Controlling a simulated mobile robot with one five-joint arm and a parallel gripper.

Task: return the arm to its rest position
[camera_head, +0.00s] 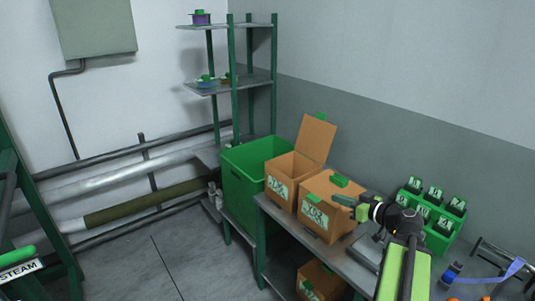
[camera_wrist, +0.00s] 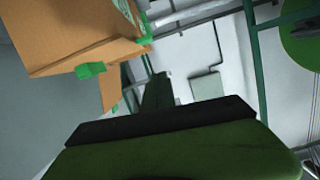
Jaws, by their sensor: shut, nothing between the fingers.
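My gripper (camera_head: 350,207) is in the head view at the end of my arm, on the right over the work table (camera_head: 262,201). Its fingers are together with nothing between them. They point left, close to the closed cardboard box (camera_head: 318,222) with a green tab on its lid. I cannot tell whether they touch it. In the wrist view the dark gripper (camera_wrist: 158,92) shows in the middle, and a cardboard box (camera_wrist: 90,35) with a green tab fills the upper left.
A second cardboard box (camera_head: 282,184) stands with its lid up beside a green bin (camera_head: 240,178). A green rack (camera_head: 437,236) of labelled pieces stands behind my arm. A green shelf unit (camera_head: 232,80) is in the corner. The floor (camera_head: 150,260) at left is clear.

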